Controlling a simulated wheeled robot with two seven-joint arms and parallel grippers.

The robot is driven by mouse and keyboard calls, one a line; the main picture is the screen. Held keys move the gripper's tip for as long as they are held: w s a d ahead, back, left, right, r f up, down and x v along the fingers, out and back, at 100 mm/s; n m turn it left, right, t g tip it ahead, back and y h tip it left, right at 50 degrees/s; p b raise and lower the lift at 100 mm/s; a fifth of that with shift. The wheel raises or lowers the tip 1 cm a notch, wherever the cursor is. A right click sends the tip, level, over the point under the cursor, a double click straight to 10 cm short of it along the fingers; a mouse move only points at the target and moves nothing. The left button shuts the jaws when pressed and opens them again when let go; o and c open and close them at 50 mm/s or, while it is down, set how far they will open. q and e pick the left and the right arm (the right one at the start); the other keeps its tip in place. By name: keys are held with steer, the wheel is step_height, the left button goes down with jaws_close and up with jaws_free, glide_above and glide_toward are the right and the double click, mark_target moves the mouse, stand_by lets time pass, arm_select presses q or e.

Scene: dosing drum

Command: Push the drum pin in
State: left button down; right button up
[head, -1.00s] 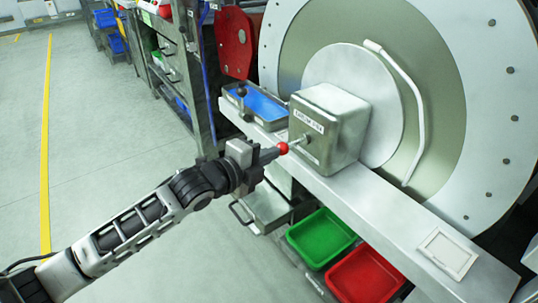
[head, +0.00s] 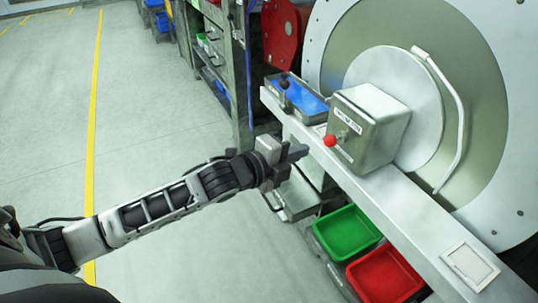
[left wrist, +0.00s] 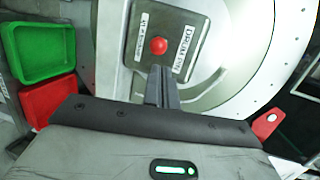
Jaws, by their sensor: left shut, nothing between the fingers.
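The drum pin (head: 330,140) has a round red knob and stands at the front face of a grey metal box (head: 381,133) on the drum. Only a short bit of rod shows between knob and box. In the left wrist view the red knob (left wrist: 158,45) sits on the labelled box face, just beyond my fingertips. My left gripper (head: 301,151) is shut and empty, pointing at the knob from the left, with a small gap between them. My left fingers also show in the left wrist view (left wrist: 161,76). My right gripper is not in view.
The large round drum (head: 490,120) fills the right. A pale ledge (head: 410,208) runs below the box, with a blue tray (head: 305,97) at its far end. A green bin (head: 347,233) and a red bin (head: 386,274) sit below. Floor at left is clear.

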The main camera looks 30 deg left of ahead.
arm_select(q)
steer(key=v, duration=0.7)
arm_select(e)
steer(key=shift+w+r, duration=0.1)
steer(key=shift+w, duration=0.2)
arm_select(q)
steer(key=shift+f, duration=0.1)
